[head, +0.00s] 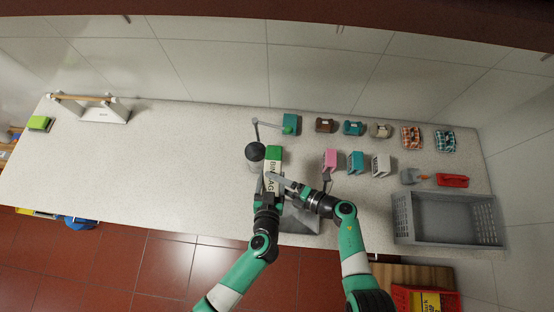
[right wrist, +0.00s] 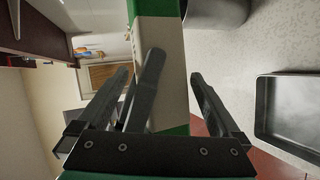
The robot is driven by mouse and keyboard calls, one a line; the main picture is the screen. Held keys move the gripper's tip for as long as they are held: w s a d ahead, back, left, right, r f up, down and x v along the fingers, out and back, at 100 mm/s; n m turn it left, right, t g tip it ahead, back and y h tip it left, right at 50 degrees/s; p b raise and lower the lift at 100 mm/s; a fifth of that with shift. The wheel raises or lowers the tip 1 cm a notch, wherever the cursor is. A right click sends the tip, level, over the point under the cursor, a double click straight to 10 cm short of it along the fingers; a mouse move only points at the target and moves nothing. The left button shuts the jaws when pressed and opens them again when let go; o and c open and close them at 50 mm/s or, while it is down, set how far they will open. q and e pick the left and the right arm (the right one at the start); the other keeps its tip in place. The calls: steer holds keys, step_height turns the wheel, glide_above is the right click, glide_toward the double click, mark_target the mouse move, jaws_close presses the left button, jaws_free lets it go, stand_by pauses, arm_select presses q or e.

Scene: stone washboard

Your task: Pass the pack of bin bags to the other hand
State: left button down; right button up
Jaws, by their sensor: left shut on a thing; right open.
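My right gripper (head: 285,182) is open and comes in from the right, close to the pack. In the right wrist view the pack (right wrist: 174,65) rises between the two spread fingers of my right gripper (right wrist: 162,90). A dark bar, seemingly a finger of my left gripper, crosses in front of it. Whether the right fingers touch the pack cannot be told.
Several small packs and holders fill the right side. A grey crate (head: 402,232) stands at the right front. The counter's left half (head: 160,160) is mostly clear.

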arm_select(q)
steer(key=c, duration=1.6)
jaws_free()
arm_select(e)
steer(key=shift+a, duration=0.1)
steer(key=c, duration=1.4)
arm_select(q)
jaws_free()
arm_select(e)
jaws_close()
